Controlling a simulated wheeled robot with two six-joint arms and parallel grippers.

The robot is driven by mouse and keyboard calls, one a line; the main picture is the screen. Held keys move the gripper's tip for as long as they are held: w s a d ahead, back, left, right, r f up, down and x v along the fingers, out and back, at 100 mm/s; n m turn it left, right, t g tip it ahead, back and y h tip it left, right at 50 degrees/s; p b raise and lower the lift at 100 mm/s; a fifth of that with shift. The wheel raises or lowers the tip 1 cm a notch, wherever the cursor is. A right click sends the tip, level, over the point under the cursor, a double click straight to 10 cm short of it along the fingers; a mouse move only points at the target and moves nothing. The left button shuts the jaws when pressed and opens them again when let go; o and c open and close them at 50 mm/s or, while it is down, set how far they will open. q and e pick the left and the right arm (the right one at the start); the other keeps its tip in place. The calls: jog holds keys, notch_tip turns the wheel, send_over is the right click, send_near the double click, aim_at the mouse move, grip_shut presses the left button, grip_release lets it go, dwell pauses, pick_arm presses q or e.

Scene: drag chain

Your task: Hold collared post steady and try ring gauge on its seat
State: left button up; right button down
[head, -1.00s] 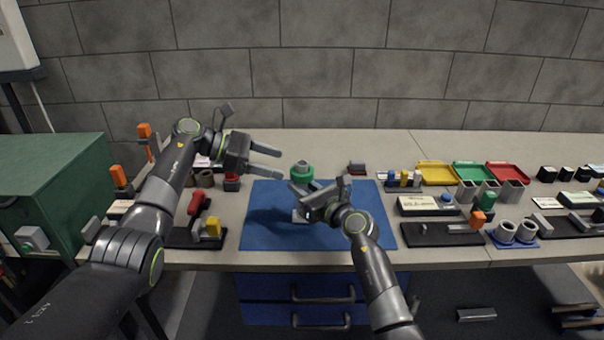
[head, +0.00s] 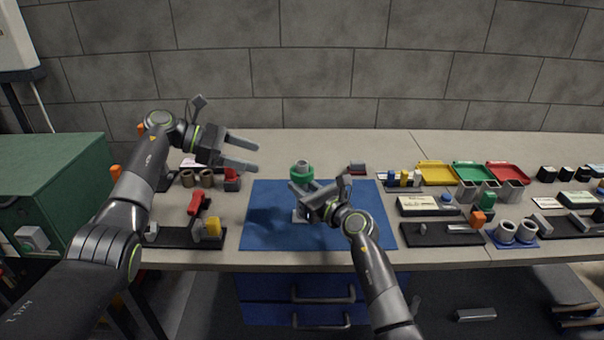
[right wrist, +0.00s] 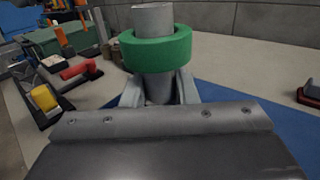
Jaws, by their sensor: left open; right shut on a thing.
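The collared post (right wrist: 154,18) stands upright on the blue mat (head: 270,225), in grey metal. The green ring gauge (right wrist: 158,48) is around the post near its top, and the post's end sticks out above it. The ring also shows in the head view (head: 302,172). My right gripper (right wrist: 160,92) is shut on the post below the ring; its fingers hide part of the post there. My left gripper (head: 243,153) is open and empty, up and to the left of the post, apart from it and the ring.
A black tray with a yellow block (head: 213,227) and a red-handled tool (head: 195,203) lies left of the mat. Yellow, green and red bins (head: 506,172) stand at the back right. A dark small block (head: 357,168) sits behind the mat. Much of the mat is bare.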

dwell(0.4)
jog(key=c, duration=1.1)
grip_release()
jog(key=shift+o, duration=0.2)
